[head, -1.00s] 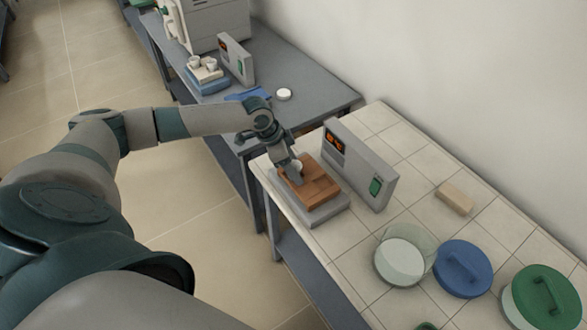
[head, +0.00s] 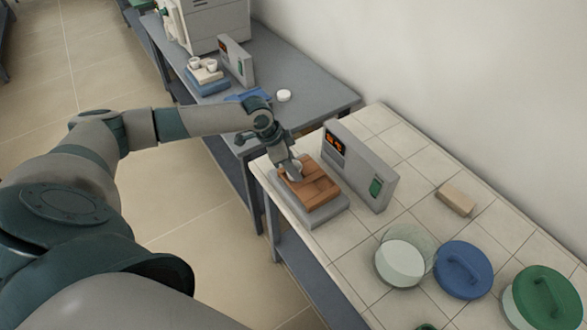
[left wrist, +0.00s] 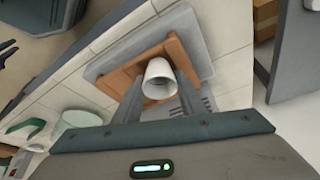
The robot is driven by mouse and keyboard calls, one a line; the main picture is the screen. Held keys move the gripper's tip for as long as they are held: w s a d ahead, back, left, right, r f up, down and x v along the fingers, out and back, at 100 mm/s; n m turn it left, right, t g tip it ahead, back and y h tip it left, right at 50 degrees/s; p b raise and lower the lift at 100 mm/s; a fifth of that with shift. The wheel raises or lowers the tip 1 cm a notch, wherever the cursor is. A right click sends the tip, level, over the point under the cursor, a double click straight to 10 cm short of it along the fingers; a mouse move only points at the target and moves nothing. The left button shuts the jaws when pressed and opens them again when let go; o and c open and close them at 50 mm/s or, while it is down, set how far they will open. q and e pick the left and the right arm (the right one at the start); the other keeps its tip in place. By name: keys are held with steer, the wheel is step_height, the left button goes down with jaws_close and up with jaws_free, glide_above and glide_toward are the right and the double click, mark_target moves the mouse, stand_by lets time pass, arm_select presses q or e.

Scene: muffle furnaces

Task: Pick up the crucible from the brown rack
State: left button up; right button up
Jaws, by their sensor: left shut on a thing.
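The brown rack (head: 318,190) sits on a grey plate (head: 323,216) near the left end of the tiled table. The white crucible (left wrist: 159,79) shows in the left wrist view between the two fingers, in front of the rack (left wrist: 125,77). My left gripper (head: 295,176) is at the rack's left side, shut on the crucible; its fingers (left wrist: 165,100) flank the cup in the left wrist view. In the head view the gripper mostly hides the crucible. I cannot tell whether the crucible is clear of the rack. My right gripper is in neither view.
A grey display unit (head: 372,178) stands close behind the rack. A beige block (head: 455,199), a glass dish (head: 402,262), a blue lid (head: 463,268) and a green-lidded container (head: 543,300) are to the right. A dark grey table (head: 320,98) with white cups (head: 210,63) stands beyond.

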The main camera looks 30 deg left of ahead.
mark_target(300, 168)
arm_select(q)
steer(key=shift+r+b, duration=0.4)
steer(key=shift+r, duration=0.15)
step_height(300, 168, up, 2)
steer(key=shift+r+b, duration=0.25)
steer(key=shift+b, duration=0.45)
steer(key=s+d+r+b, duration=0.1)
steer(key=d+r+b, duration=0.2)
steer(key=d+r, duration=0.4)
steer(key=d, duration=0.4)
steer(key=shift+s+d, duration=0.25)
steer(key=shift+s, duration=0.1)
steer(key=shift+d, duration=0.1)
